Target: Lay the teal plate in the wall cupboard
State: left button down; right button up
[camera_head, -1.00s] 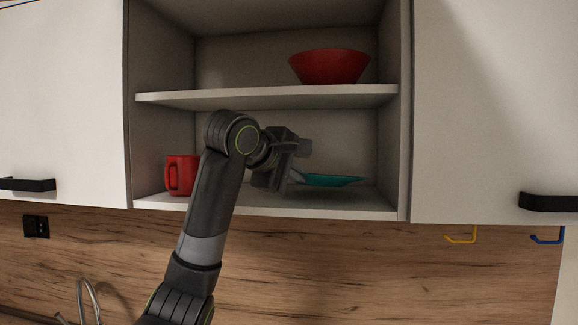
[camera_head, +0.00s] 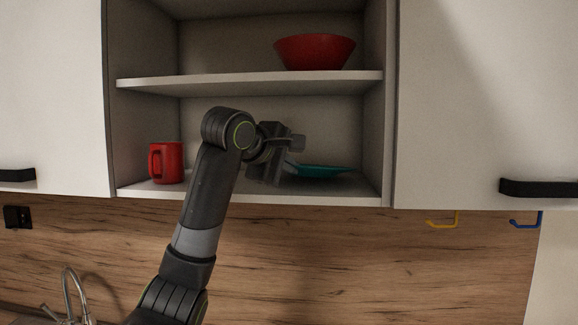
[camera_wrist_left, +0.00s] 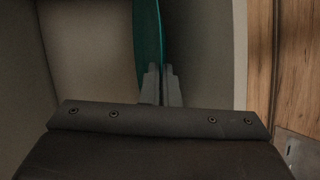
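The teal plate (camera_head: 322,171) is inside the wall cupboard (camera_head: 250,79), low over or on its bottom board; I cannot tell if it touches all along. It looks nearly flat, and its left part is hidden behind my left gripper (camera_head: 288,160). In the left wrist view the plate (camera_wrist_left: 149,40) shows edge-on as a thin band running down to the fingers. The fingers of my left gripper (camera_wrist_left: 161,86) are close together with the plate's rim between them. My right gripper is in neither view.
A red mug (camera_head: 167,163) stands on the bottom board at the left. A red bowl (camera_head: 315,52) sits on the middle shelf (camera_head: 220,82) above. Closed white doors flank the open bay. Yellow (camera_head: 443,222) and blue hooks (camera_head: 526,222) hang below right.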

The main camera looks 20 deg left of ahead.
pick_arm(q)
jog(key=shift+f+b, duration=0.35)
jog(key=shift+f, duration=0.1)
jog(key=c, duration=2.1)
grip_release()
jog(key=o, duration=0.5)
jog(key=shift+s, duration=0.1)
